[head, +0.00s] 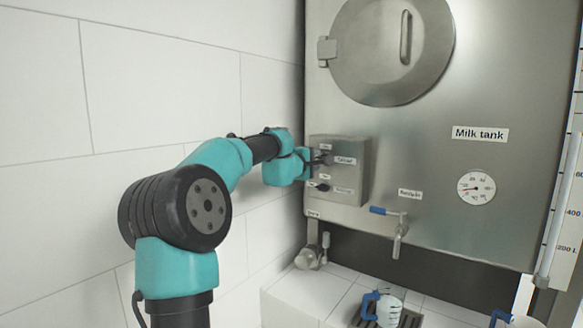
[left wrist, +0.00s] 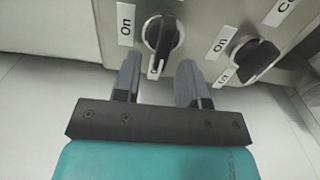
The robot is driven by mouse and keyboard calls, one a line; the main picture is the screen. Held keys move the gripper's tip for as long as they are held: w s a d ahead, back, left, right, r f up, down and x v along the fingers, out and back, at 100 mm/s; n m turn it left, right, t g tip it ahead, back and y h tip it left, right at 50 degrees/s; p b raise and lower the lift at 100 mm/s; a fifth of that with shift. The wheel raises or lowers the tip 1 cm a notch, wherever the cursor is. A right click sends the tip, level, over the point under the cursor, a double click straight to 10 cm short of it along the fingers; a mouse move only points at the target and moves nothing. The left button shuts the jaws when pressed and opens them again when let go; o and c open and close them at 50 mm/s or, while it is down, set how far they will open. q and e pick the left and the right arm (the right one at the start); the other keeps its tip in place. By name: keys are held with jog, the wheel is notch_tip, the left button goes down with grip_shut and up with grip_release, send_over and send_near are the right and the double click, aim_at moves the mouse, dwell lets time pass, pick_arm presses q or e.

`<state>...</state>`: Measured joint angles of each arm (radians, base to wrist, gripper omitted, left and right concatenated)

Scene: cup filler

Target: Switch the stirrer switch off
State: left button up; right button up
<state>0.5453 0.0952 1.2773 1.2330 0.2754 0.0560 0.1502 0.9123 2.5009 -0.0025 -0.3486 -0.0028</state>
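A grey control box (head: 352,180) on the front of the milk tank has two black rotary switches, one above the other. My left gripper (head: 313,160) is at the upper switch (head: 326,158); the label beside it is too small to read surely. In the left wrist view the gripper (left wrist: 158,70) is open, its two fingers apart and empty. A black knob (left wrist: 162,38) stands just beyond the gap between the fingertips, with an "On" label on its left. The second knob (left wrist: 255,58) is right of the fingers, near a label starting with "C". My right gripper is out of view.
The steel milk tank (head: 440,100) has a round hatch (head: 390,50), a gauge (head: 476,188) and a blue-handled tap (head: 398,228). A blue-and-white vessel (head: 385,310) stands below the tap. A white tiled wall (head: 160,90) is on the left.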

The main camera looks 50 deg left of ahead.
pick_arm(q)
jog(key=v, duration=1.6)
jog(key=shift+d, duration=0.1)
